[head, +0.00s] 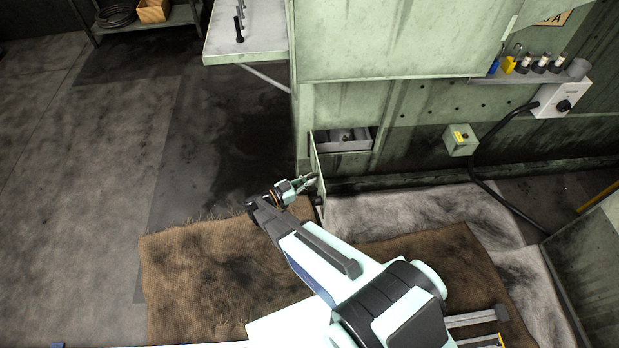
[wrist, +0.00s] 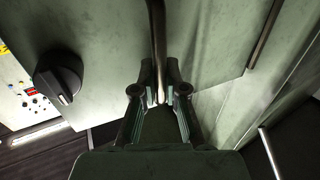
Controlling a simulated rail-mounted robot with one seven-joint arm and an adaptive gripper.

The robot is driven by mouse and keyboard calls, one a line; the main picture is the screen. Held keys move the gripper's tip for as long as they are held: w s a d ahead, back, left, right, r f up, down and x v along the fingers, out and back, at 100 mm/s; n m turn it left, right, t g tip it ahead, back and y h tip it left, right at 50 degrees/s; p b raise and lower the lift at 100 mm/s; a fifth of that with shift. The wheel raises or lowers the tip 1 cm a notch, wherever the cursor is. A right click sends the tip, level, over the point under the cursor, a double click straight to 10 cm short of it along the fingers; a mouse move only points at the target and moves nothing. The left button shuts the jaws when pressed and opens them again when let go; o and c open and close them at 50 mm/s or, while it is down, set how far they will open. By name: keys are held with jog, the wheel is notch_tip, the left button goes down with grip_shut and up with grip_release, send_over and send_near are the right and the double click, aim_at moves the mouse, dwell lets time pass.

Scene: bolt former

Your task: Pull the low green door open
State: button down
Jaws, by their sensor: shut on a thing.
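The low green door (head: 318,165) shows nearly edge-on in the head view. It stands swung out from the machine's lower front, at the left side of an opening. A grey tray (head: 345,146) shows inside that opening. My gripper (head: 311,181) is at the door's lower outer part. In the wrist view my gripper (wrist: 160,98) is shut on a thin dark upright bar (wrist: 157,45), which looks like the door's handle. The join between bar and door is hidden. A black knob (wrist: 60,78) shows left of the fingers in the wrist view.
A green shelf (head: 245,35) juts out at upper left. A small green box (head: 460,139) and a switch box with a hose (head: 562,103) are on the machine at right. Brown matting (head: 190,265) covers the floor under my arm. The floor at left is clear.

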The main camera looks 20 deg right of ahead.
jog(key=shift+w+a+p, duration=0.25)
jog(key=shift+w+a, duration=0.25)
jog(key=shift+a, duration=0.3)
jog(key=shift+w+a+p, duration=0.2)
jog(key=shift+w+a, duration=0.25)
jog(key=shift+a, duration=0.35)
jog(key=c, duration=1.2)
grip_release()
jog(key=s+a, duration=0.1)
jog(key=a, duration=1.1)
jog(key=shift+s, duration=0.4)
